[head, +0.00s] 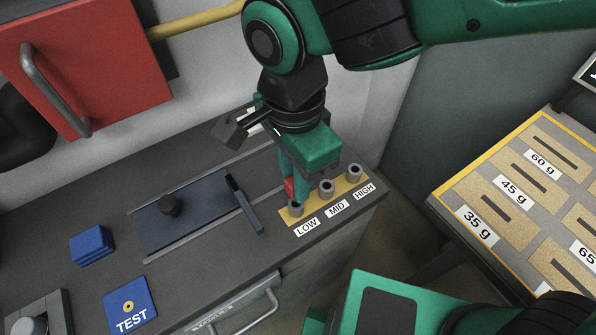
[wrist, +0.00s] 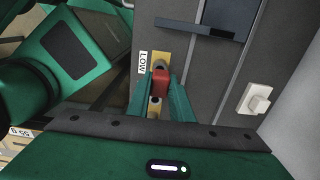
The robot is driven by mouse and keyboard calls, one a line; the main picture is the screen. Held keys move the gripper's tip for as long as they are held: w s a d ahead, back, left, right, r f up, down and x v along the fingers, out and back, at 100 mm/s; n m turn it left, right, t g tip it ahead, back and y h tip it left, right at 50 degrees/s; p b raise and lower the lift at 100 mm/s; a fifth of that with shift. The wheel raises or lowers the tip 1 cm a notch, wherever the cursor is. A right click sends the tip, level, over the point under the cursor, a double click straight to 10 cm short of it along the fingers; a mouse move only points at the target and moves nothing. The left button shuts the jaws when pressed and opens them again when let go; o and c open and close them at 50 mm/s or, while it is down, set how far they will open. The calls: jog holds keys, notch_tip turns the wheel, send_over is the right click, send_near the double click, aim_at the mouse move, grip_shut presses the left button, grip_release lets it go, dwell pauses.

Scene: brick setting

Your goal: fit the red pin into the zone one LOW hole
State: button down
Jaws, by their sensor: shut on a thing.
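My gripper (wrist: 160,100) is shut on the red pin (wrist: 160,84), which sits between the two green fingers in the wrist view. In the head view a small part of the red pin (head: 290,186) shows between the fingers, just above the LOW hole (head: 296,208). The LOW hole is a grey round socket at the left end of a yellow strip (head: 313,211). The pin's lower end is hidden, so I cannot tell whether it is in the socket. The LOW label (wrist: 142,63) also shows in the wrist view.
The MID socket (head: 326,187) and HIGH socket (head: 354,172) stand to the right on the same strip. A dark sliding plate with a knob (head: 168,205) and a dark handle (head: 244,205) lie to the left. Blue blocks (head: 92,245) and a TEST plate (head: 130,304) are farther left.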

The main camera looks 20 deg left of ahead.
jog(key=shift+s+f, duration=0.1)
jog(key=shift+f, duration=1.9)
dwell(0.3)
jog(key=c, duration=1.1)
grip_release()
jog(key=shift+r, duration=3)
